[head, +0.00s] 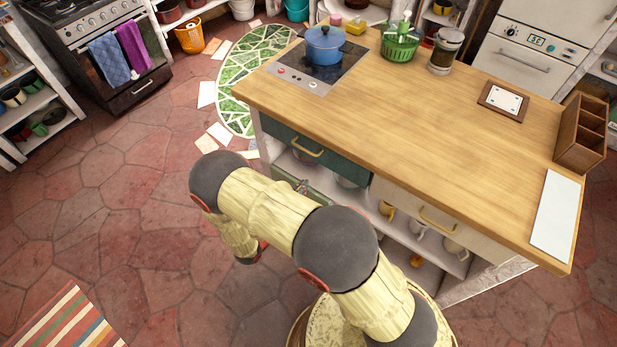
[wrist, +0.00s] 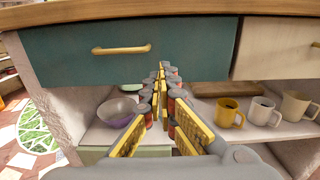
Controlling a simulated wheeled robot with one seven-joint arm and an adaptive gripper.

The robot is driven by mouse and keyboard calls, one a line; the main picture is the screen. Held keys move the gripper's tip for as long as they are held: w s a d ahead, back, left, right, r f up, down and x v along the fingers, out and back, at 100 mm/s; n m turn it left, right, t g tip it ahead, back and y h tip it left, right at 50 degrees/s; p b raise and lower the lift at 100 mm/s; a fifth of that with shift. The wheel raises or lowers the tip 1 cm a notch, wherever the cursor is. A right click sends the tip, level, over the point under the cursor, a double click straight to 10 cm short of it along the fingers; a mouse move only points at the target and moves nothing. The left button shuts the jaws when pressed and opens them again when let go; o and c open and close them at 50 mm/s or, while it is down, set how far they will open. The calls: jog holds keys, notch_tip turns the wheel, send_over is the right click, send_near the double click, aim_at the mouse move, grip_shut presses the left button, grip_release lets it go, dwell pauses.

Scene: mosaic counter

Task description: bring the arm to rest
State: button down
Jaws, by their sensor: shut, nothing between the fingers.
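My gripper (wrist: 163,74) shows in the wrist view, pointing at the front of the counter, with its fingers drawn together and nothing held.
The wooden counter (head: 450,140) carries a blue pot (head: 325,48) on a hob, a green basket (head: 400,46) and a wooden organizer (head: 582,135). The shelf holds a bowl (wrist: 117,112) and a yellow mug (wrist: 228,112). Tiled floor (head: 120,220) lies clear to the left.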

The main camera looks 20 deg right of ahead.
jog(key=shift+s+a, duration=0.25)
jog(key=shift+a, duration=0.05)
